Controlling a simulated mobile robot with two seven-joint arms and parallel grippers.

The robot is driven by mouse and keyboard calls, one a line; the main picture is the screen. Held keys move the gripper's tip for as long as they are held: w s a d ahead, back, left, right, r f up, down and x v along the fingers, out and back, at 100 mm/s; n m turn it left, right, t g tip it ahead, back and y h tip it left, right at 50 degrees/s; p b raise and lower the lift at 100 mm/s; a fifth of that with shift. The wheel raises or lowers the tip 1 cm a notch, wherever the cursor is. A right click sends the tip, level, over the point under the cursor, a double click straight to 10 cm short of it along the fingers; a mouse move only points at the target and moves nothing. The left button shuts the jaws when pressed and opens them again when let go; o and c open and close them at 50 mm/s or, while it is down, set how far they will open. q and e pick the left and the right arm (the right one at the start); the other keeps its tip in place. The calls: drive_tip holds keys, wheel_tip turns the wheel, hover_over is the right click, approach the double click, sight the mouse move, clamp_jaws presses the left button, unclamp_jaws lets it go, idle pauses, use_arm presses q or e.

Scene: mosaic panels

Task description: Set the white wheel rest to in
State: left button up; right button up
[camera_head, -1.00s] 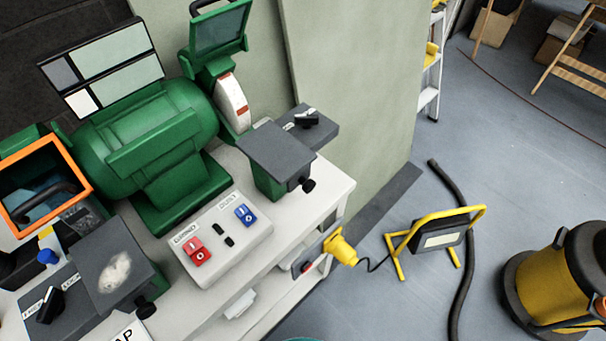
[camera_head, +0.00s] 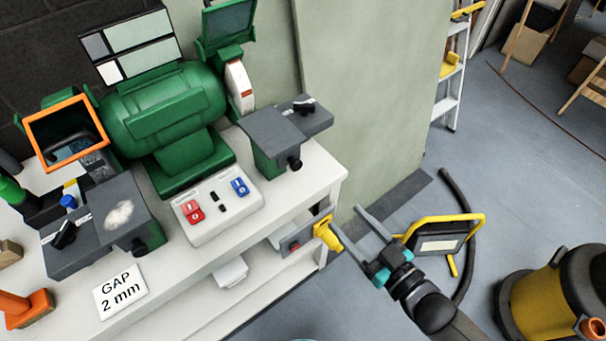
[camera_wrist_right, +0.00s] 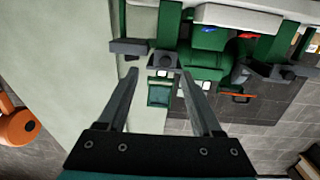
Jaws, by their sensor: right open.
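The green bench grinder (camera_head: 165,115) stands on a white bench. Its white wheel (camera_head: 239,88) is at the right end under a green-framed shield. The dark grey white wheel rest (camera_head: 268,131) sits in front of that wheel, with a black knob (camera_head: 294,163) below its edge. A black lever (camera_head: 304,106) lies on the grey plate beside it; its label is too small to read. My right gripper (camera_head: 351,231) is open and empty, off the bench's right end, apart from the rest. In the right wrist view, the rest's knob (camera_wrist_right: 163,61) shows beyond the spread fingers. My left gripper is not in view.
A yellow plug (camera_head: 327,235) sticks out at the bench's right end, close to my right gripper. A yellow work lamp (camera_head: 440,243) and a yellow-black vacuum (camera_head: 555,290) stand on the floor. A pale green panel (camera_head: 375,100) rises behind.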

sight(298, 168)
drive_tip(key=shift+y, duration=0.4)
drive_tip(key=x, duration=0.5)
drive_tip(key=r+b+x, duration=0.1)
drive_tip(key=x, duration=0.4)
drive_tip(key=r+x, duration=0.1)
drive_tip(key=x, duration=0.4)
drive_tip(key=shift+s+a+r+b, duration=0.1)
drive_tip(key=shift+a+r+b, duration=0.15)
drive_tip(key=shift+a, duration=0.25)
clamp_jaws()
idle(0.4)
